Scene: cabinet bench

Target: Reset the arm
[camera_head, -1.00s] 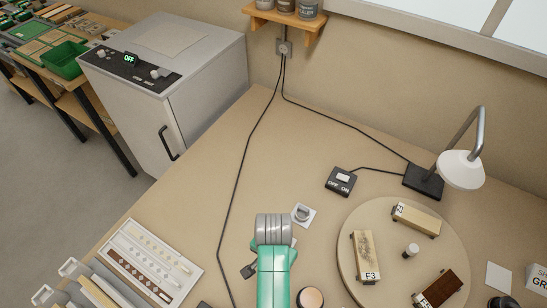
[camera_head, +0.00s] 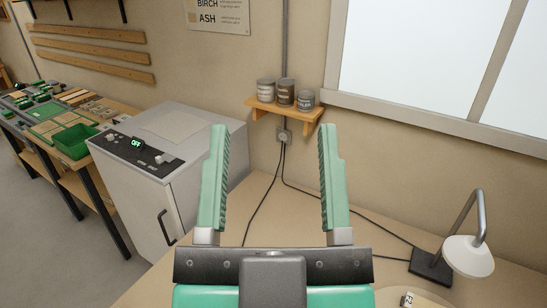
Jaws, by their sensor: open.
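My gripper (camera_head: 272,180) is raised in the middle of the head view, its two green ridged fingers pointing up and spread wide apart. Nothing is between the fingers except the view of the wall and the cable behind. My gripper and its dark mount hide much of the bench. No contact with any object shows.
A grey cabinet (camera_head: 156,205) with a display reading OFF stands at the left. A lamp (camera_head: 467,255) stands on the bench at the right, beside a partly visible round board (camera_head: 440,300). A wooden shelf (camera_head: 268,106) with cans is on the wall behind.

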